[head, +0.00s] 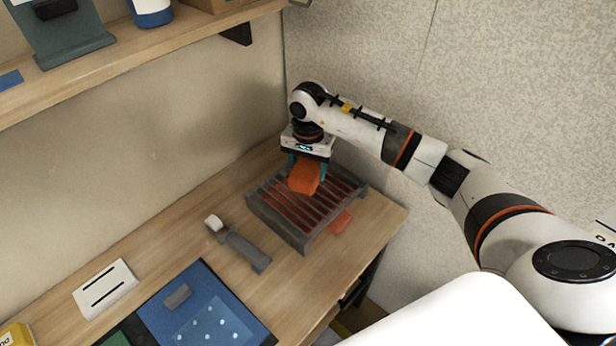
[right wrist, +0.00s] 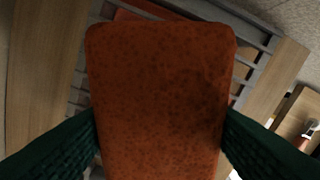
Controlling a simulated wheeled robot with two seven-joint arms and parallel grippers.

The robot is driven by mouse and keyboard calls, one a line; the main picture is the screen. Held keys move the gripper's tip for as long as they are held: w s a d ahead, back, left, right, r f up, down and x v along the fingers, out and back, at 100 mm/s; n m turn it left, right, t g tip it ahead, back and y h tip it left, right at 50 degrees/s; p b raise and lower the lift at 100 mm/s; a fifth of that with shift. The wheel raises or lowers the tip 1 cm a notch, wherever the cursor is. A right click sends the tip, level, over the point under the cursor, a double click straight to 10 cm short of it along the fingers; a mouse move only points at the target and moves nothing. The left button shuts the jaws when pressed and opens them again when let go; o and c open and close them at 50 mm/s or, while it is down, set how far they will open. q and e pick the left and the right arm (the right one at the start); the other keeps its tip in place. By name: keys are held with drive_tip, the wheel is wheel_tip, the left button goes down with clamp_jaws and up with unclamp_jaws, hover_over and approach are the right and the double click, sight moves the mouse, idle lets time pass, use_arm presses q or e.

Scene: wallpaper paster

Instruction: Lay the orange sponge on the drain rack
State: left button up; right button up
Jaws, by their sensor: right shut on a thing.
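The orange sponge (head: 304,176) is held between the fingers of my right gripper (head: 307,170), above the grey slatted drain rack (head: 275,222). In the right wrist view the sponge (right wrist: 158,95) fills the middle, with a dark green finger pressed on each side. Rack slats (right wrist: 250,30) show behind it. I cannot tell whether the sponge's lower end touches the slats. Orange-red material shows beneath the slats, and an orange-red piece (head: 340,222) lies at the rack's right side. My left gripper is not in view.
A grey-handled tool (head: 245,250) with a white head lies left of the rack. A white plate with two dark slots (head: 104,288) and a blue mat (head: 205,312) lie further left. A shelf (head: 140,58) runs along the wall above. Bare wood (head: 380,220) lies right of the rack.

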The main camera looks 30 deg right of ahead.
wheel_tip(320, 180, down, 4)
drive_tip(key=shift+r+p, duration=0.1)
drive_tip(key=shift+p, duration=0.25)
drive_tip(key=shift+f, duration=0.25)
drive_tip(key=o, duration=1)
drive_tip(key=shift+r, duration=0.1)
